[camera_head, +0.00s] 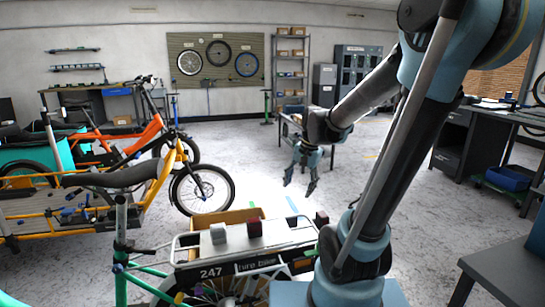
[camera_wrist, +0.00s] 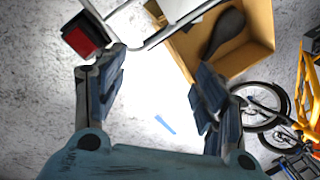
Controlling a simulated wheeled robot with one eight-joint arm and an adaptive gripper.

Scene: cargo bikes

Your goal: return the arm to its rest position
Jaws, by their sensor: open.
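My gripper (camera_head: 302,174) is held out in front of me above the floor, beyond the rear rack of the green bike, with its fingers pointing down. In the wrist view my gripper (camera_wrist: 160,95) shows its two fingers spread apart, with nothing between them but pale floor and a small blue strip. My arm comes in from the right of the head view, bent at the elbow.
The green bike's rack (camera_head: 240,245) with a 247 plate is close in front. A cardboard box (camera_wrist: 258,25) holding a dark object is near my fingers. Orange cargo bikes stand left, a dark workbench (camera_head: 455,140) right.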

